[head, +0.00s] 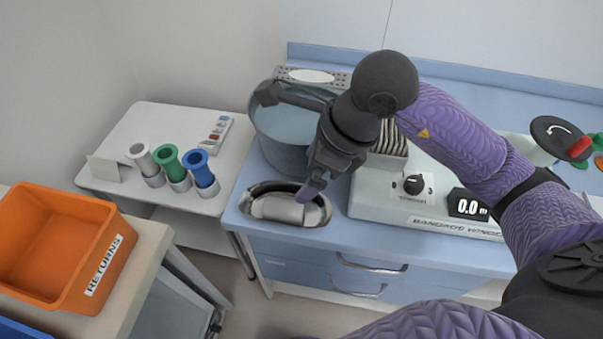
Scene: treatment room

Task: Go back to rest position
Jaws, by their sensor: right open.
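A pale rounded object (279,209) lies in the recess, just left of the fingertip. The jaws are open, and I see nothing held between them. Whether the fingertip touches the recess rim, I cannot tell. My left gripper is out of view.
A bandage winder (375,205) stands right of the gripper, close to the arm. A grey-blue bucket (272,125) is behind it. An orange returns bin (110,262) is at left.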

